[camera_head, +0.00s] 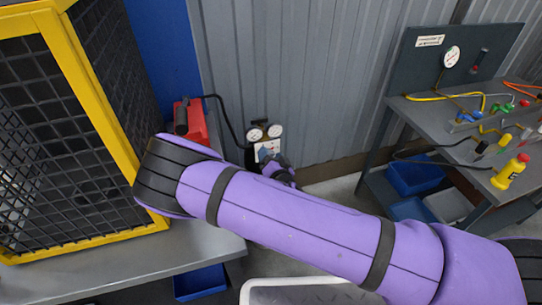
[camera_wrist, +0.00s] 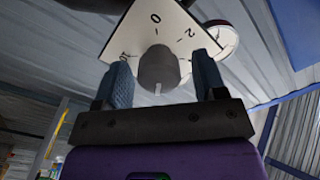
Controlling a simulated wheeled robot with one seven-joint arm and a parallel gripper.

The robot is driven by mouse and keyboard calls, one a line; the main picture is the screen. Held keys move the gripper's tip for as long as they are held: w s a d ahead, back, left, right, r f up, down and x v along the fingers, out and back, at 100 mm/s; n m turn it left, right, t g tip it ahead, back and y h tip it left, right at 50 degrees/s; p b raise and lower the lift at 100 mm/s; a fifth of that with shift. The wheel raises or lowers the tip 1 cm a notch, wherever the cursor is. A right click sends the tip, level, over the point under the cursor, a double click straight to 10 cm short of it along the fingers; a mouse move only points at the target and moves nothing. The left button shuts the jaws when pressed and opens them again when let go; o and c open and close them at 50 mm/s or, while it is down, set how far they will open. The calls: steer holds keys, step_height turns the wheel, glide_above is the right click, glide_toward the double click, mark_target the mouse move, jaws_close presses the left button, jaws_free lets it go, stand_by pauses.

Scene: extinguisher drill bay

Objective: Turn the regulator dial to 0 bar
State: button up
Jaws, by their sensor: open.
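The regulator dial is a grey round knob (camera_wrist: 158,68) on a white scale plate (camera_wrist: 128,36) in the wrist view. The plate shows "0" above the knob and "2" to its upper right. A small white mark on the knob is at its lower edge, on the side away from the 0. My gripper (camera_wrist: 161,62) is open, one blue finger on each side of the knob; a gap shows at the right, and contact at the left is unclear. In the head view, the regulator plate (camera_head: 266,149) sits below two round gauges (camera_head: 275,131), with my wrist beside it.
A yellow-framed mesh cage (camera_head: 80,80) stands on a grey bench at left, with a red box (camera_head: 192,120) behind it. A corrugated wall (camera_head: 310,70) backs the regulator.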

steer(key=shift+w, duration=0.15)
steer(key=shift+c, duration=0.3)
steer(key=c, duration=0.9)
steer(key=shift+n, duration=0.3)
